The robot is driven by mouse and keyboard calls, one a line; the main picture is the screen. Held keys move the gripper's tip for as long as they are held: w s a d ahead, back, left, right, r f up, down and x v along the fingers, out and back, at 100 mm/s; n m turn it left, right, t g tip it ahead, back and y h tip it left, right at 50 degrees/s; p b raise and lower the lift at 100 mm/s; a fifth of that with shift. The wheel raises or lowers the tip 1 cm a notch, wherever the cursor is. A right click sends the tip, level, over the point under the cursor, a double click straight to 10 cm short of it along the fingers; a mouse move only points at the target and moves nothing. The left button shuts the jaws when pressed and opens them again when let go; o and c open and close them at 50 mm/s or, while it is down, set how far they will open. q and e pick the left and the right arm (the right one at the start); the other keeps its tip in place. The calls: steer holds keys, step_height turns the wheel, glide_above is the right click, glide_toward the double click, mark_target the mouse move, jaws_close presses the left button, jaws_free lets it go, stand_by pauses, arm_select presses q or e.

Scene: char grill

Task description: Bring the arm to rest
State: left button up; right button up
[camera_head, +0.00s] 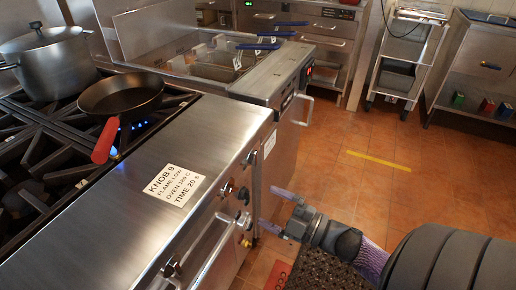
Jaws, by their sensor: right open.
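My right arm comes in from the lower right. My right gripper (272,208) is open and empty, its two purple fingers spread apart and pointing left toward the front of the steel range (185,140). The fingertips are close to the range front near its knobs (243,194); I cannot tell whether they touch it. My left gripper is not in view.
A black skillet (120,97) with a red handle sits on a burner with a blue flame. A fryer with blue-handled baskets (215,62) adjoins the range.

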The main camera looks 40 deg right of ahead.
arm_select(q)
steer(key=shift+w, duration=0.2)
arm_select(e)
steer(key=s+f+m+g+h+p, duration=0.1)
steer(key=s+f+m+g+h, duration=0.5)
steer(key=f, duration=0.6)
steer(key=s+f+m+g+h+p, duration=0.1)
steer(key=s+f+m+g, duration=0.25)
steer(key=s+f, duration=0.65)
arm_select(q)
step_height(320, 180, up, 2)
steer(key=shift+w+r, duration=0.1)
arm_select(e)
steer(key=s+a+f+m+g, duration=0.1)
steer(key=s+a+f+g, duration=0.2)
steer(key=s, duration=0.5)
steer(key=s+a+f+m+g, duration=0.2)
steer(key=s+f+g, duration=0.3)
steer(key=s, duration=0.4)
steer(key=shift+s+a+f, duration=0.15)
steer(key=shift+a+f, duration=0.15)
steer(key=shift+a, duration=0.5)
